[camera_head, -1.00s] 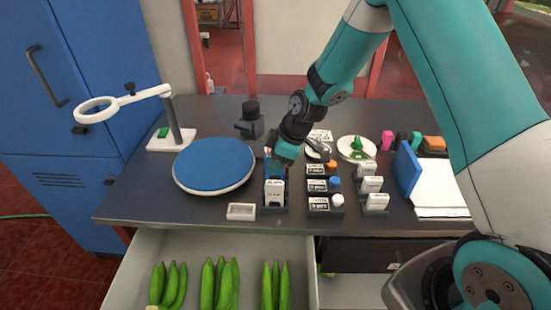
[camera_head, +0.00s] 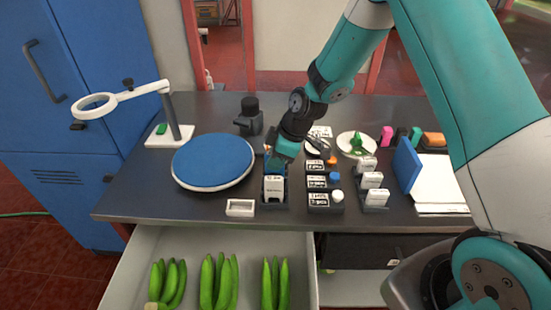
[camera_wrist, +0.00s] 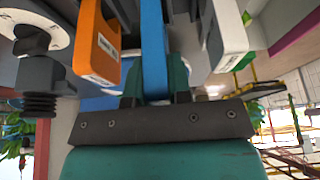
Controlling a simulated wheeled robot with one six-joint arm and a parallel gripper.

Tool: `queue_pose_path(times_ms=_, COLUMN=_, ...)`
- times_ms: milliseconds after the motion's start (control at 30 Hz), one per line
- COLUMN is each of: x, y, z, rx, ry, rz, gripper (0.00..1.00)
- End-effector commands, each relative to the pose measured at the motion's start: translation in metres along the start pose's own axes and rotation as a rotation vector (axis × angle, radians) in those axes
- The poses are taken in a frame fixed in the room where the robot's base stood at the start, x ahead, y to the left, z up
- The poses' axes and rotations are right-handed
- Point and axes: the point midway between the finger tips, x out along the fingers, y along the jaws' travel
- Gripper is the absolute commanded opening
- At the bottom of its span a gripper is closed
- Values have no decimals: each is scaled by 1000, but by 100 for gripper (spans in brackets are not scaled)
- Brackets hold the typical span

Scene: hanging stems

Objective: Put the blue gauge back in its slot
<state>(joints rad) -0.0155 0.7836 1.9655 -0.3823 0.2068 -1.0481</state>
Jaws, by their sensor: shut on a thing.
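The blue gauge (camera_wrist: 155,50) is a flat blue strip gripped between the two teal fingers of my gripper (camera_wrist: 156,85) in the wrist view. An orange gauge (camera_wrist: 97,45) stands on its left and a white gauge (camera_wrist: 225,35) on its right, both close by. In the head view my gripper (camera_head: 280,156) points down over the back of a dark rack (camera_head: 275,206). A bit of blue shows below the fingers, behind a white labelled gauge (camera_head: 273,188). The slot and the lower end of the blue gauge are hidden, so I cannot tell how deep it sits.
A round blue-topped turntable (camera_head: 213,160) stands left of the rack. A small white tray (camera_head: 240,208) lies in front. Dark labelled blocks with coloured knobs (camera_head: 318,181) stand close on the right. An open drawer (camera_head: 230,242) holds green bananas or similar pods (camera_head: 218,280).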

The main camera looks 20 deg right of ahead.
Motion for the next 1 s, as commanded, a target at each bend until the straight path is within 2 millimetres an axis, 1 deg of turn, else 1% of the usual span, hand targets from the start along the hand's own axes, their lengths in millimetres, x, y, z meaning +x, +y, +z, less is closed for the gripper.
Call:
queue_pose_path(times_ms=867, x=26, y=0, z=11, rx=0, ry=0, rz=1, gripper=0)
queue_pose_path(times_ms=900, x=25, y=0, z=11, rx=0, ry=0, rz=1, gripper=23)
queue_pose_path(times_ms=967, x=24, y=0, z=10, rx=0, ry=0, rz=1, gripper=37)
queue_pose_path(times_ms=1000, x=24, y=0, z=10, rx=0, ry=0, rz=1, gripper=46)
